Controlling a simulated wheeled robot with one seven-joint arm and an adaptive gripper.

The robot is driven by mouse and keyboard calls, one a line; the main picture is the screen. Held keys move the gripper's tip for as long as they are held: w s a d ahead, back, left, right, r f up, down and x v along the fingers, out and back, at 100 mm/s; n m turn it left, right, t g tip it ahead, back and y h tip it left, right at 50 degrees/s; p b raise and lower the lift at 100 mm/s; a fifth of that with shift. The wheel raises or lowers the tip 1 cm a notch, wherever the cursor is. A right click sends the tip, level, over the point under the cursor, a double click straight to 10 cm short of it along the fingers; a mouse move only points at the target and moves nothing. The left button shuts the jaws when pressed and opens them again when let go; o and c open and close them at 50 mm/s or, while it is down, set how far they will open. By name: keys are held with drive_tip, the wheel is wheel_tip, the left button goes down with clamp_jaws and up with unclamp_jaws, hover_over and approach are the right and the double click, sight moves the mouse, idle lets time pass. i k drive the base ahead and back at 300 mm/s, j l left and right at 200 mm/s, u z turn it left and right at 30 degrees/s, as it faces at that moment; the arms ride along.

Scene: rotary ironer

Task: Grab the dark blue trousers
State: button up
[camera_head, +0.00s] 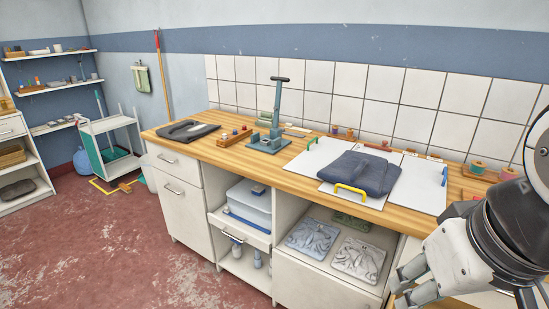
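The dark blue trousers (360,173) lie as a thick folded bundle on white boards (418,185) on the wooden counter, right of the middle. A yellow handle (351,192) stands close in front of them. My gripper (400,287) is at the lower right, in front of the counter and apart from the trousers. It shows nothing held, but its fingers are partly cut off by the frame's edge and overlap in the view, so its opening is unclear.
A blue-grey lever press (270,143) stands left of the boards. A dark flat item (188,130) lies at the counter's left end. A blue handle (444,176) and small pots (478,167) are to the right. Open shelves (325,237) are below. Red floor (120,240) is clear at left.

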sight(373, 174)
drive_tip(key=i+j+u, duration=0.15)
drive_tip(key=u, duration=0.35)
drive_tip(key=i+u, duration=0.3)
drive_tip(key=u, duration=0.15)
drive_tip(key=i+u, duration=0.25)
drive_tip(key=u, duration=0.25)
drive_tip(key=i+j+u, duration=0.1)
drive_tip(key=i, duration=0.6)
drive_tip(key=i+z, duration=0.2)
drive_tip(key=z, duration=0.2)
drive_tip(key=i+z, duration=0.25)
drive_tip(key=z, duration=0.15)
drive_tip(key=i+j+z, duration=0.15)
drive_tip(key=z, duration=0.25)
drive_tip(key=i+z, duration=0.2)
drive_tip(key=z, duration=0.3)
drive_tip(key=i+j+z, duration=0.1)
drive_tip(key=z, duration=0.4)
drive_tip(key=i+j+z, duration=0.15)
drive_tip(key=z, duration=0.35)
drive_tip(key=i+j+z, duration=0.25)
drive_tip(key=z, duration=0.25)
drive_tip(key=i+j+z, duration=0.15)
drive_tip(key=z, duration=0.15)
drive_tip(key=j, duration=0.1)
